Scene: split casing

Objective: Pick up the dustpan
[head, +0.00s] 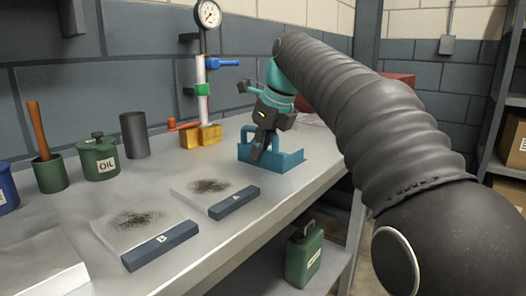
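A blue tray-like piece with raised loop-shaped sides (288,161) sits on the grey bench, towards its right edge; it may be the dustpan, but I cannot be sure. My gripper (258,151) points down over it, with its dark fingers at or just above the middle of the piece. The fingers look close together, but the gripper body and the small view hide whether they hold anything. Left of it, two pale sheets with dark blue front bars lie flat, marked A (236,202) and B (160,246), each with a patch of dark grit.
A gauge stand with a yellow base (201,136) is behind and left. An oil can (98,157), a dark cylinder (134,134) and a green pot (50,173) line the wall. A green canister (303,256) stands on the lower shelf.

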